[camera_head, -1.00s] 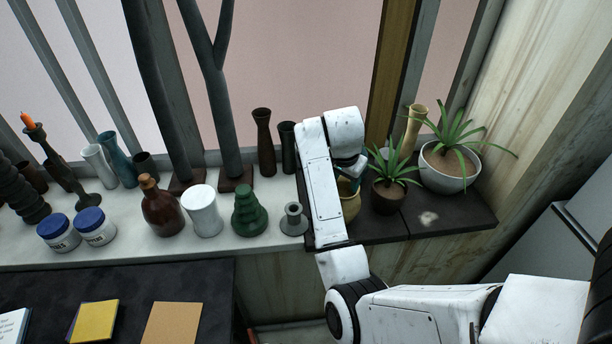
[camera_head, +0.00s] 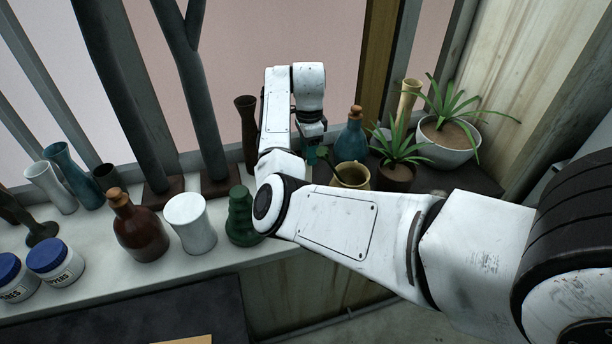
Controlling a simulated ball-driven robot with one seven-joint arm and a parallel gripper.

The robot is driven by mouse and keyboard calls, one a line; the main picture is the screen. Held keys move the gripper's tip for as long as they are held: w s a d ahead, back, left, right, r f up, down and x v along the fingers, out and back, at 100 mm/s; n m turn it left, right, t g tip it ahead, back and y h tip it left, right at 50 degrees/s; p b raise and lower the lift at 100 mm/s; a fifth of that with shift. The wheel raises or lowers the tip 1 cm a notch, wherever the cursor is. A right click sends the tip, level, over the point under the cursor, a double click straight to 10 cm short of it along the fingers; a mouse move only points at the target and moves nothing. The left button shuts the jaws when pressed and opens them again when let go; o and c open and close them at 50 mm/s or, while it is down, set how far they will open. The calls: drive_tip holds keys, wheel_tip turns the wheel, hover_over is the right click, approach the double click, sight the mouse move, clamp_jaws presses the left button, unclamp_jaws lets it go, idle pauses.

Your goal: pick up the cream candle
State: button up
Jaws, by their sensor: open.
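I cannot make out a clear cream candle on the sill; it may be hidden behind my arm. The nearest in colour is a tall pale tan vessel (camera_head: 408,98) at the back right, beside the potted plants. My gripper (camera_head: 314,152) is at the far end of my arm, over the back of the sill, small and partly hidden. It is open, and I see nothing held in it. It is left of a blue corked bottle (camera_head: 352,143) and behind an olive-yellow pot (camera_head: 352,177).
A tall brown vase (camera_head: 247,135) stands close to the left of my arm. A green stacked piece (camera_head: 241,215), a white vase (camera_head: 190,222) and a brown corked bottle (camera_head: 136,227) stand along the front. A small plant (camera_head: 398,150) and a larger white-potted plant (camera_head: 449,140) are at right.

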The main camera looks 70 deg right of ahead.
sight(308, 175)
drive_tip(key=shift+s+a+f+p, duration=0.1)
drive_tip(key=shift+f+p, duration=0.15)
drive_tip(key=shift+f, duration=1.3)
drive_tip(key=shift+a+f+p, duration=0.1)
drive_tip(key=shift+f+p, duration=0.1)
drive_tip(key=shift+f, duration=1.35)
clamp_jaws()
